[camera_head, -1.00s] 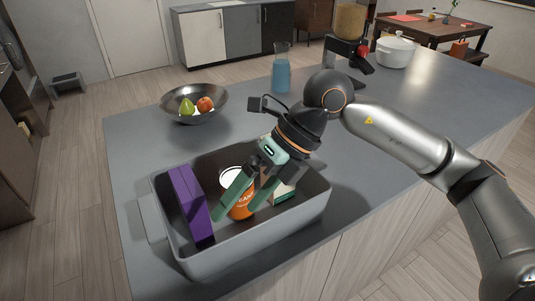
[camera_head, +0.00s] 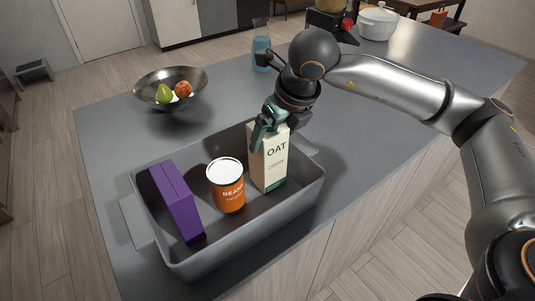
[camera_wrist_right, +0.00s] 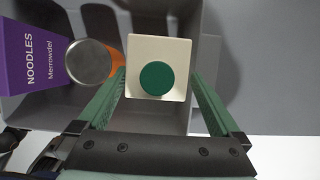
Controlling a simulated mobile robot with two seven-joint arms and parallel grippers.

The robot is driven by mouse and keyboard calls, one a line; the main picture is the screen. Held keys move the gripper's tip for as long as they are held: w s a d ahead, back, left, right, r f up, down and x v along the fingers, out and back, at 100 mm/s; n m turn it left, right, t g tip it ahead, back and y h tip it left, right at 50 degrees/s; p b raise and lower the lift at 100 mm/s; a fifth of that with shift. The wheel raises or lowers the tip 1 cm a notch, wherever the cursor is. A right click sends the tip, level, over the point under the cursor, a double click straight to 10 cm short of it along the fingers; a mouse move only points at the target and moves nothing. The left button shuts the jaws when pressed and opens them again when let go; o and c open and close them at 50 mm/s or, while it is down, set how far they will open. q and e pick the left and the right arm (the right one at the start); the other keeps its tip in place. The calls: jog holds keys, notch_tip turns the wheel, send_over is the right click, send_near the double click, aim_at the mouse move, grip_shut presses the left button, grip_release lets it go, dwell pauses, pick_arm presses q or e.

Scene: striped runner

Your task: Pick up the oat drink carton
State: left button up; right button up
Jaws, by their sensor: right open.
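The oat drink carton (camera_head: 268,165) is a tall cream box with a green base, upright at the right end of the grey bin (camera_head: 178,262). In the right wrist view its top with a round green cap (camera_wrist_right: 157,78) faces the camera. My right gripper (camera_head: 264,126) is over the carton's top from above. In the wrist view its open green fingers (camera_wrist_right: 158,92) lie on either side of the carton, with a small gap on the right; contact on the left is unclear. My left gripper is not in view.
An orange can of beans (camera_head: 229,192) stands beside the carton, and a purple noodles box (camera_head: 177,200) is at the bin's left end. A bowl of fruit (camera_head: 170,88) and a blue bottle (camera_head: 262,45) are farther back.

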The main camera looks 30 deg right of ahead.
aim_at(268, 167)
jog(key=x, duration=0.2)
jog(key=p+x, duration=0.1)
jog(key=x, duration=0.2)
jog(key=shift+s+a+f, duration=0.1)
jog(key=shift+s+a, duration=0.05)
jog(key=shift+a, duration=0.05)
jog(key=shift+c, duration=0.2)
grip_shut()
dwell(0.4)
